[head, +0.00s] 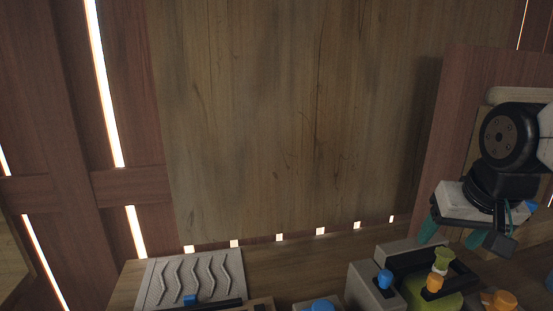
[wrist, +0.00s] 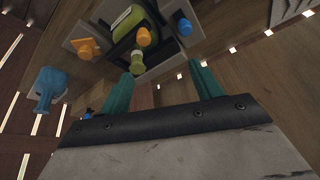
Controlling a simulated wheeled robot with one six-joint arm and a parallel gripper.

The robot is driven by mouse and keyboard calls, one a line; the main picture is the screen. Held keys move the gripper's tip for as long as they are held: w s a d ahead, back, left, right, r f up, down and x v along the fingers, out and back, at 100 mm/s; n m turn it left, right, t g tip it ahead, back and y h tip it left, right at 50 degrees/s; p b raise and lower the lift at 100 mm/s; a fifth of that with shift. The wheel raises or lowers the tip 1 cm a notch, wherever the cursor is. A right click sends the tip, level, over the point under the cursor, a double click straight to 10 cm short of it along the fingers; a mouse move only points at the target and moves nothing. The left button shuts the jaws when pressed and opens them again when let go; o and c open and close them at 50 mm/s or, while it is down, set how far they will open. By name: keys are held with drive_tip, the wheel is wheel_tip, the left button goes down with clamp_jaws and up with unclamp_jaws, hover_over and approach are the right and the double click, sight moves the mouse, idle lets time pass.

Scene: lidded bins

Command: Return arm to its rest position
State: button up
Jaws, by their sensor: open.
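My gripper (head: 452,236) is at the right of the head view, its teal fingers apart and pointing down, with nothing between them. It hangs above and behind the fittings on the bench. In the wrist view my gripper (wrist: 162,88) also shows spread, empty fingers. A grey box (head: 362,290) with a blue knob (head: 384,279) stands below and left of it in the head view. Next to the box are a green part (head: 450,302) with a black frame, a yellow-green knob (head: 443,259) and an orange knob (head: 435,283). No gripper contact with these shows.
A grey plate with wavy ridges (head: 190,272) lies at the lower left. An orange piece (head: 498,300) and a blue piece (head: 320,305) are at the bottom edge. A wooden panel (head: 290,120) fills the back. A reddish board (head: 450,130) is close to my arm.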

drive_tip(key=s+a+f+n+g, duration=0.1)
drive_tip(key=s+f, duration=0.1)
drive_tip(key=s, duration=0.4)
drive_tip(key=s+a+f+n+g, duration=0.1)
drive_tip(key=s+a+g, duration=0.1)
drive_tip(key=s, duration=0.3)
drive_tip(key=shift+s+a+f+n+y, duration=0.2)
drive_tip(key=shift+s+f+n+y, duration=0.1)
drive_tip(key=shift+s+f, duration=0.1)
